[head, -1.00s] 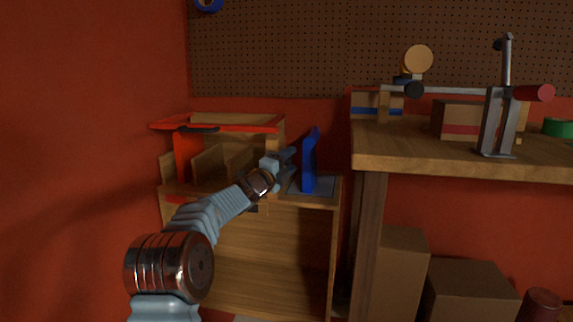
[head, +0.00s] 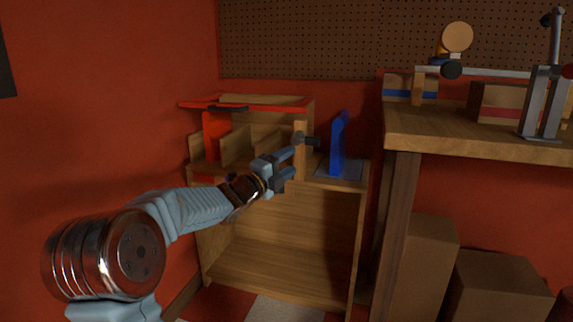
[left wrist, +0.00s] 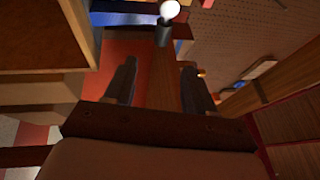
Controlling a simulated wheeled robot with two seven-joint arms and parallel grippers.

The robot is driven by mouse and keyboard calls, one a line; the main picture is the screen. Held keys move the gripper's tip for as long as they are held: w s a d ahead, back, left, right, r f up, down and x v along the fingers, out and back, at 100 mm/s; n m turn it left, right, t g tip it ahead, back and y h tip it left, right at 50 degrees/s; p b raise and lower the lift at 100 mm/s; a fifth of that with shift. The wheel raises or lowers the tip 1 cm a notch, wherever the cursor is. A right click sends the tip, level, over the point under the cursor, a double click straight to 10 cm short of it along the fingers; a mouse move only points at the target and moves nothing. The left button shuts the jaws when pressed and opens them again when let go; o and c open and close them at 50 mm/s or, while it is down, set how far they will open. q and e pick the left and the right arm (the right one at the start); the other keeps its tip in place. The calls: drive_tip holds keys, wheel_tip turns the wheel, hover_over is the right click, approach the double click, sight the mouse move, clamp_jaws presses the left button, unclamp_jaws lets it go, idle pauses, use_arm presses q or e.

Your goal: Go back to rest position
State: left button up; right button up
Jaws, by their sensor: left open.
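My left gripper (head: 296,162) is in front of the wooden shelf unit in the head view, with its fingers apart and nothing between them. In the left wrist view its two dark fingers (left wrist: 158,85) also stand apart and empty. A blue upright piece (head: 338,148) stands on a grey pad (head: 352,170) on the shelf top, to the right of the gripper and apart from it. My right gripper is in neither view.
The wooden shelf unit (head: 300,235) has a red-rimmed rack (head: 262,104) on its left. A workbench (head: 480,145) stands to the right, with a metal stand (head: 541,105) on it. Cardboard boxes (head: 424,265) stand below it. A red wall is close on the left.

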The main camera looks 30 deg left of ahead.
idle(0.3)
use_arm(q)
drive_tip(key=w+d+f+n+g+y, duration=0.15)
drive_tip(key=d+f+n, duration=0.25)
drive_tip(key=f, duration=0.7)
drive_tip(key=w+d+f+n+g+h, duration=0.1)
drive_tip(key=d+f+n+g, duration=0.25)
drive_tip(key=f, duration=0.75)
drive_tip(key=s+d+f+n+g, duration=0.2)
drive_tip(key=s+d+f+n, duration=0.15)
drive_tip(key=f, duration=0.45)
drive_tip(key=s+d+f+n+g, duration=0.2)
drive_tip(key=s+d+f, duration=0.2)
drive_tip(key=f, duration=0.4)
drive_tip(key=s+d+f+n+g, duration=0.2)
drive_tip(key=s+d+f+n, duration=0.15)
drive_tip(key=f, duration=0.45)
drive_tip(key=s+d+f+n+g+h, duration=0.1)
drive_tip(key=s+d+f+n+g, duration=0.35)
drive_tip(key=s, duration=0.65)
drive_tip(key=s+d+f+n+g, duration=0.25)
drive_tip(key=s+d+f, duration=0.35)
drive_tip(key=s, duration=0.6)
wheel_tip(320, 180, up, 13)
drive_tip(key=p, duration=1.4)
drive_tip(key=shift+s+a+m+g, duration=0.25)
drive_tip(key=shift+s+m+g, duration=0.1)
drive_tip(key=shift+s+g, duration=0.05)
